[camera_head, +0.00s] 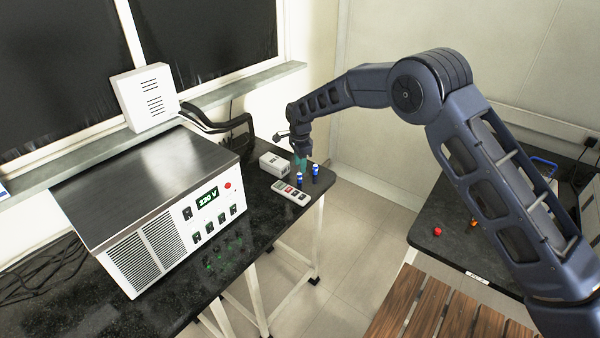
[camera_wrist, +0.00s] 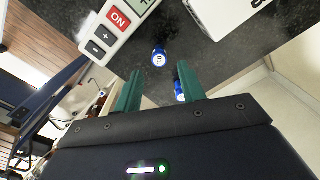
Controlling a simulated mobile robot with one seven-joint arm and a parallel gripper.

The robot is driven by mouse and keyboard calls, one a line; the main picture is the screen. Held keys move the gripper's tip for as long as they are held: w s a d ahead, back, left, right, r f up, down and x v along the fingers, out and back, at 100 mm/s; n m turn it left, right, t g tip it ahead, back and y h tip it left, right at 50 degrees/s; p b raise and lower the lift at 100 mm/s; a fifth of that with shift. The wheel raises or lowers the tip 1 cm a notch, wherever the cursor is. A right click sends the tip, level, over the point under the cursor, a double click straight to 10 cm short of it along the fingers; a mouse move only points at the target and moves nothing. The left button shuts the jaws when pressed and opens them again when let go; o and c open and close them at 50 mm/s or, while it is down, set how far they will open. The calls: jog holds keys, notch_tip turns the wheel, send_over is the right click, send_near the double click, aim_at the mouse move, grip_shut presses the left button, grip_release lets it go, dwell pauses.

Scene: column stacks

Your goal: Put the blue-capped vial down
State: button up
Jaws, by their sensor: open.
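Two small blue-capped vials stand upright near the end of the black bench in the head view: one at left (camera_head: 299,176) and one at right (camera_head: 315,171). My gripper (camera_head: 300,163) is above the bench end, close to them. In the wrist view my gripper (camera_wrist: 160,68) has its green fingers spread apart with nothing between them. One blue-capped vial (camera_wrist: 159,56) shows just beyond the fingertips. Another blue-capped vial (camera_wrist: 180,92) is partly hidden by the right finger. I cannot tell which vial is the task's.
A remote-like device with coloured buttons (camera_head: 291,194) and a small white box (camera_head: 276,164) lie near the vials. A large power supply (camera_head: 150,200) fills the bench at left. A second dark table (camera_head: 450,225) at right holds a red item (camera_head: 437,231).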

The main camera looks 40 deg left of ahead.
jog(key=shift+r, duration=3)
jog(key=shift+w, duration=0.1)
